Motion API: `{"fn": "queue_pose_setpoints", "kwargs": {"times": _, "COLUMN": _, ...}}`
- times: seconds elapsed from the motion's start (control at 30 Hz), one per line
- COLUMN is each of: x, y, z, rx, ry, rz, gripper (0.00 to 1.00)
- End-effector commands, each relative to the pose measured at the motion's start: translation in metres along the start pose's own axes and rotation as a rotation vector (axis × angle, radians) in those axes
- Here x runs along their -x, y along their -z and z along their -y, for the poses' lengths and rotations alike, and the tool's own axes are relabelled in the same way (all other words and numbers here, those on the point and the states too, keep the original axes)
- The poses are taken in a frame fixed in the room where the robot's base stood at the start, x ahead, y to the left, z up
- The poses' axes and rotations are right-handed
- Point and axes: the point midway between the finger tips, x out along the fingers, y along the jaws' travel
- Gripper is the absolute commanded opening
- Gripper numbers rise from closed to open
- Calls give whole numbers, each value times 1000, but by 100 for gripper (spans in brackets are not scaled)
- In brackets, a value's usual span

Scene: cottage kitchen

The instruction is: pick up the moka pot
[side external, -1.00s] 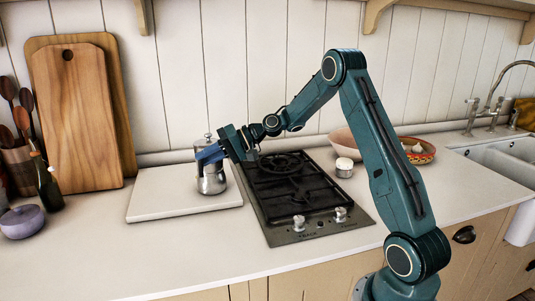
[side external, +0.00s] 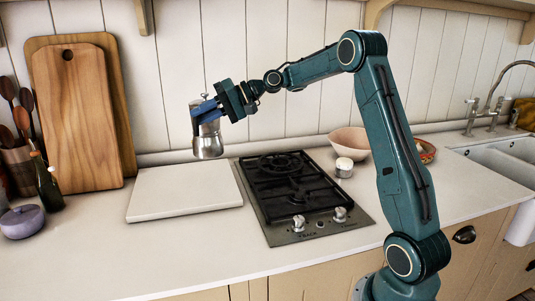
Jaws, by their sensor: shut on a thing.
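The silver moka pot (side external: 208,146) hangs in the air in the side external view, above the back part of the white board. It is close to upright. My gripper (side external: 207,112) is shut on its upper part, coming in from the right. The blue fingers and gripper body cover part of the pot's top. The pot's base is clear of the board.
The white board (side external: 183,190) on the counter is bare. Right of it is a black gas hob (side external: 290,185), with a small white-topped jar (side external: 344,167) and a pink bowl (side external: 349,141) beyond. Wooden cutting boards (side external: 78,120), a dark bottle (side external: 47,185) and a purple pot (side external: 22,221) stand at left.

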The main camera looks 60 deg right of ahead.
Motion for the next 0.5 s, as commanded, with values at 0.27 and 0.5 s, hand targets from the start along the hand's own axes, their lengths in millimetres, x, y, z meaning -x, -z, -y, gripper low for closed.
{"fn": "queue_pose_setpoints", "kwargs": {"times": 0.27, "x": 20, "y": 20, "z": 46, "rx": 7, "ry": 3, "rz": -3, "gripper": 0}}
{"fn": "queue_pose_setpoints", "kwargs": {"times": 0.5, "x": 27, "y": 28, "z": 63, "rx": 5, "ry": 3, "rz": -2, "gripper": 0}}
